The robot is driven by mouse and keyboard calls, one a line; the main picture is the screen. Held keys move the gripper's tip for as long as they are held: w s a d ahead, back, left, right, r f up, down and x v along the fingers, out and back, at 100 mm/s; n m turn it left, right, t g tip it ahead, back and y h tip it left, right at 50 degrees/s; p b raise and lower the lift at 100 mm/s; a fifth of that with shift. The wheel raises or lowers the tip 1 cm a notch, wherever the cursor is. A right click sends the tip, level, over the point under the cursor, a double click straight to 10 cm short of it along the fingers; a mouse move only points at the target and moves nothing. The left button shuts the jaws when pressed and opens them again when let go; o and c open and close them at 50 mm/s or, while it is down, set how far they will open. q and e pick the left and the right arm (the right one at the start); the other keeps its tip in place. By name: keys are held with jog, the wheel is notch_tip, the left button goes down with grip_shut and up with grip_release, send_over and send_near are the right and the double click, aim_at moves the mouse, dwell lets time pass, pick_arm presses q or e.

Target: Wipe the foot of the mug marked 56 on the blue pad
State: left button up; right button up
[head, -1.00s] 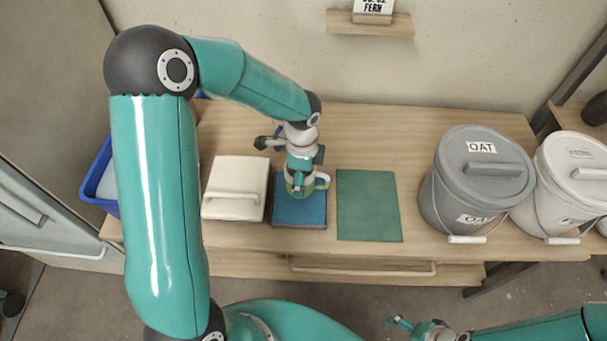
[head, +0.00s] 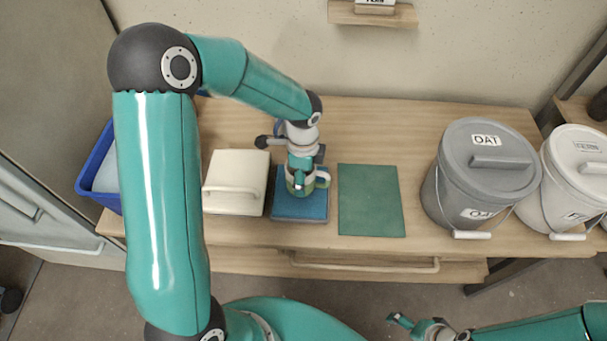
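The blue pad (head: 300,208) lies on the wooden bench, left of a green mat. A mug (head: 322,179) with a pale handle is at the pad's back part, partly covered by my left gripper. My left gripper (head: 300,185) points down at the mug from above, and its fingers look closed on the mug's wall. I cannot tell whether the mug's foot touches the pad, and no number shows on it. My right gripper (head: 418,326) is at the bottom edge, in front of the bench, with its fingers apart and empty.
A white lidded box (head: 236,170) stands just left of the pad. The green mat (head: 370,200) is flat and bare. A grey OAT bucket (head: 478,175) and a white bucket (head: 575,180) stand at the right. A blue bin (head: 98,170) is at the far left.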

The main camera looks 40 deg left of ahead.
pick_arm(q)
jog(key=shift+f+b, duration=0.35)
jog(key=shift+f, duration=0.15)
